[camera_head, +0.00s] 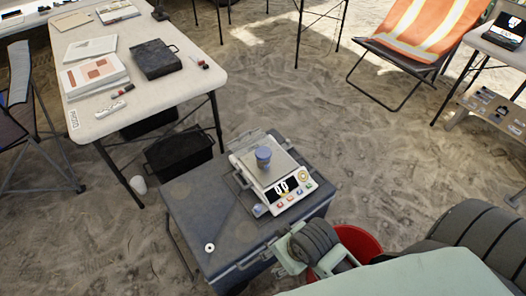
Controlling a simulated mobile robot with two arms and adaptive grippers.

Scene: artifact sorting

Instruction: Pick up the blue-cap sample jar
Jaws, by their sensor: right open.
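The blue-cap sample jar (263,158) stands upright on the plate of a white digital scale (287,196). The scale sits on a dark grey case (195,215), and its display seems to read 0.0. My right gripper (302,250) is low in the picture, at the front right edge of the case. It is open, below and to the right of the scale and apart from the jar. Its fingertips are hard to make out. My left gripper is not in view.
A red bucket (362,243) stands just right of my right gripper. A small white ring (209,247) lies on the case's front left. A white table (185,88) with papers and a black box (155,59) is at upper left. Sand lies open behind the case.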

